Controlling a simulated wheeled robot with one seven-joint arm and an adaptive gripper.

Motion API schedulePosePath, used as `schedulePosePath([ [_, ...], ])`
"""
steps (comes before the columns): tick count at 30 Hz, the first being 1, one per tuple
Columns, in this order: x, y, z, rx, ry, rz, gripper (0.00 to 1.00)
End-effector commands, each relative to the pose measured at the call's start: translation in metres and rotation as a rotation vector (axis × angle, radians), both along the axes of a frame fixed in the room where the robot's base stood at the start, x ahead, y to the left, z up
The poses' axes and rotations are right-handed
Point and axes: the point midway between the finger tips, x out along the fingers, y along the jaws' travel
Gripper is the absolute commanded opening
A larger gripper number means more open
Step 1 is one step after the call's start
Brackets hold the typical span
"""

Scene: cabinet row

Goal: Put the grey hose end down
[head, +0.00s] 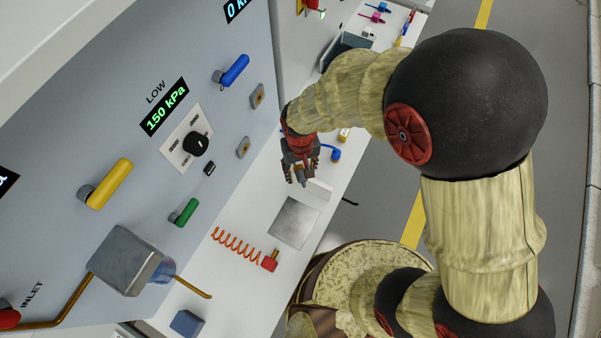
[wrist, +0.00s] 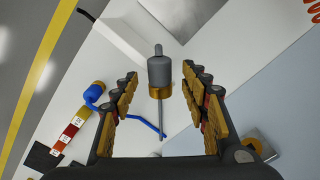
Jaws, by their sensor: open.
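The grey hose end (wrist: 160,72) is a grey cylinder with a narrow tip, a brass collar and a thin grey stem. In the wrist view it lies between the fingers of my gripper (wrist: 160,88), which is open with a visible gap on both sides of it. In the head view my gripper (head: 300,160) is low over the white shelf, and the grey hose end (head: 301,180) shows just below the fingers. I cannot tell whether the hose end touches the shelf.
A blue hose end (head: 335,154) with a blue cord lies beside my gripper. A white block (head: 320,188), a metal plate (head: 293,222) and an orange coil (head: 237,243) are on the shelf (head: 255,210). The cabinet panel (head: 215,105) with levers rises at left.

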Motion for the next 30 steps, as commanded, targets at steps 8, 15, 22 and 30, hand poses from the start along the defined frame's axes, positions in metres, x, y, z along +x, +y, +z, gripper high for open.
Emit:
schedulePosePath([
  [8,-0.0002,-0.0001,0.0005,0.000,0.000,0.000,0.33],
  [15,-0.0002,-0.0001,0.0006,0.000,0.000,0.000,0.19],
  [22,-0.0001,-0.0002,0.0005,0.000,0.001,0.000,0.06],
  [30,-0.0001,0.0000,0.0006,0.000,0.000,0.000,0.00],
])
